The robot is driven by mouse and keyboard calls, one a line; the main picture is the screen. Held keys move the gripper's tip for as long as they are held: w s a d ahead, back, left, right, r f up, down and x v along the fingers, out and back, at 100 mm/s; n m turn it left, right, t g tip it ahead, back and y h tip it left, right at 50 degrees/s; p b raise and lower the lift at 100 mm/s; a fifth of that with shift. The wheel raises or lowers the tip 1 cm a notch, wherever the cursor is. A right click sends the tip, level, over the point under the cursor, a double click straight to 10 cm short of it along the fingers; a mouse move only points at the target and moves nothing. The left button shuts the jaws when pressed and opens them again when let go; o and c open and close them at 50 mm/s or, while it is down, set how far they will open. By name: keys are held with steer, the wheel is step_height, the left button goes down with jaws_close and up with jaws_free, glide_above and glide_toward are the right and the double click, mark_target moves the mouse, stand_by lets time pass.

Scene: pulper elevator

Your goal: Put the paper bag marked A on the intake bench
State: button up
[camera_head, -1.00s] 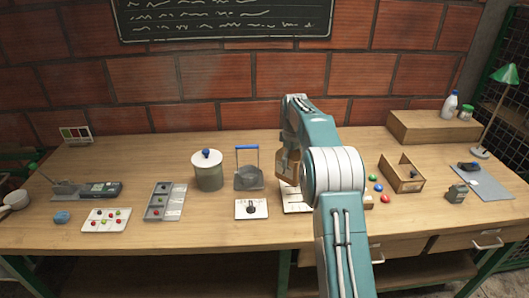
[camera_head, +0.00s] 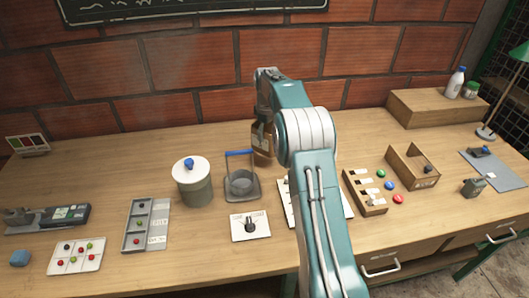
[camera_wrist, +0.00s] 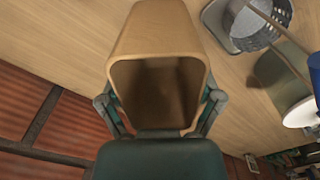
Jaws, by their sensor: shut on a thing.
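A brown paper bag (camera_head: 263,157) is in my gripper (camera_head: 264,130), at the back of the long wooden workbench, right of the wire basket. In the wrist view the bag (camera_wrist: 158,30) shows its open, empty-looking mouth towards the camera. The two fingers of my gripper (camera_wrist: 161,108) are shut on the bag, one at each side. I cannot read a letter A on it. My arm hides part of the bench top. I cannot tell whether the bag touches the bench, or which surface is called the intake bench.
A lidded pot (camera_head: 193,182) and a wire basket with blue handle (camera_head: 242,180) stand left of the bag. A panel with coloured buttons (camera_head: 366,190) and an open wooden box (camera_head: 413,167) are right of my arm. A raised wooden block (camera_head: 430,112) stands at back right.

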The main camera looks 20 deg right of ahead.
step_height(320, 180, down, 7)
steer(key=shift+r, duration=0.1)
stand_by(0.3)
steer(key=o, duration=1)
